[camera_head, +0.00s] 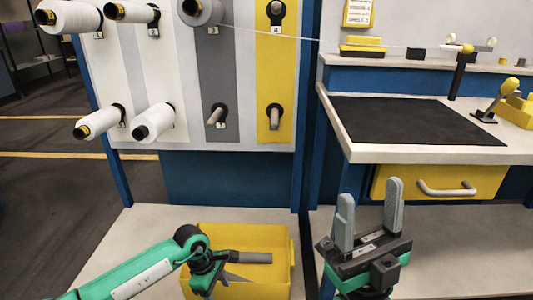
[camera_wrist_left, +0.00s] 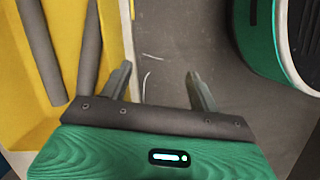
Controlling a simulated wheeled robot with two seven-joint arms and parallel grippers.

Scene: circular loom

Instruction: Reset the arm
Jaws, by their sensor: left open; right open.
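My right gripper (camera_head: 369,195) stands upright at the lower right of the head view. Its two grey fingers are apart with nothing between them. My left gripper (camera_head: 228,278) is over the yellow bin (camera_head: 290,278), seen from the side and partly covered by its own wrist. In the left wrist view my left gripper (camera_wrist_left: 158,78) has its fingers apart and nothing between them. The yellow bin (camera_wrist_left: 115,30) shows on the left of that view with grey rods (camera_wrist_left: 42,45) inside. One grey rod (camera_head: 250,257) also shows in the bin in the head view.
A rack holds several white yarn spools (camera_head: 155,122) and bare pegs (camera_head: 275,117). A thread runs right from the upper spool (camera_head: 203,10). The right workbench carries a black mat (camera_head: 415,120) above a yellow drawer (camera_head: 440,182). The left lower shelf (camera_head: 130,235) has free room.

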